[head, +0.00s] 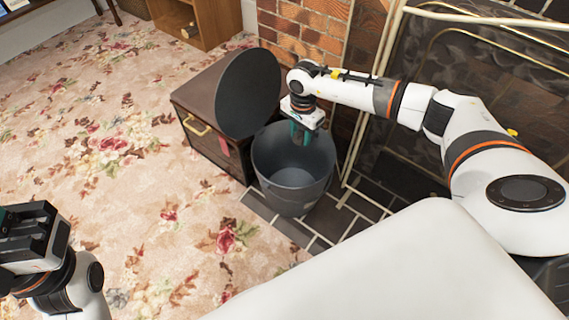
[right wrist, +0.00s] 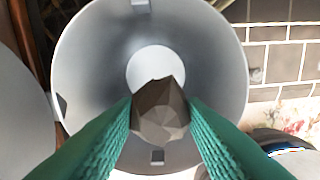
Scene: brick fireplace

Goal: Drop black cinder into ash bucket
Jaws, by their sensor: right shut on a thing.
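The ash bucket (head: 292,190) is a dark grey round pail standing upright on the hearth tiles, its inside bare in the head view. Its round lid (head: 248,93) stands tilted up beside it. My right gripper (head: 301,138) is over the bucket's mouth. In the right wrist view its green fingers are shut on the cinder (right wrist: 161,112), a dark faceted lump, with the open bucket (right wrist: 215,60) below it. The cinder is hard to make out in the head view. My left gripper (head: 22,240) is at the lower left over the carpet; its jaw state is unclear.
A brown chest (head: 190,95) with a brass handle stands behind the bucket, close to the lid. A brass-framed fire screen (head: 480,45) and brick wall (head: 295,28) are at the right and back. The floral carpet (head: 90,130) at the left is clear.

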